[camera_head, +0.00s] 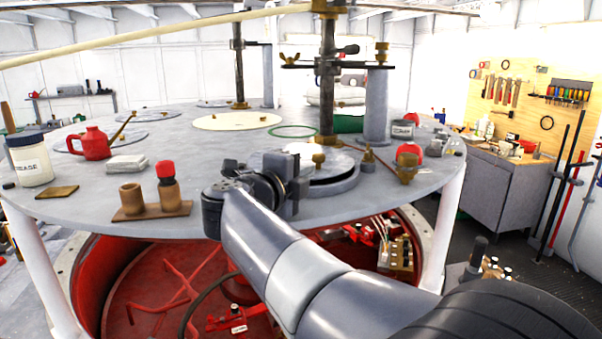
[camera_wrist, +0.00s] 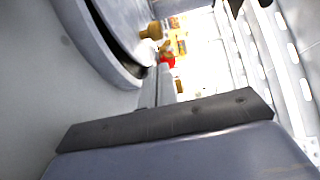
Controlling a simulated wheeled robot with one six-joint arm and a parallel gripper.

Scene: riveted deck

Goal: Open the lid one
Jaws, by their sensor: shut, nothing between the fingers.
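The nearest lid (camera_head: 338,166) is a round grey disc with a brass knob (camera_head: 319,160), on a raised round rim (camera_head: 335,187) near the front of the round grey deck (camera_head: 230,200). It looks slightly offset or tilted over the rim; I cannot tell which. My gripper (camera_head: 291,183) is at the left front side of this rim, low over the deck. In the wrist view the fingers (camera_wrist: 158,86) are together and empty, close beside the curved rim (camera_wrist: 82,42). My wrist hides part of the rim in the head view. Contact cannot be told.
Other flat round covers lie farther back, including a cream one (camera_head: 236,121). A dark post (camera_head: 328,90) stands behind the lid. A brass fitting (camera_head: 407,165) is to its right. Left are a wooden holder (camera_head: 150,211), a red can (camera_head: 90,143) and a white jar (camera_head: 29,162).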

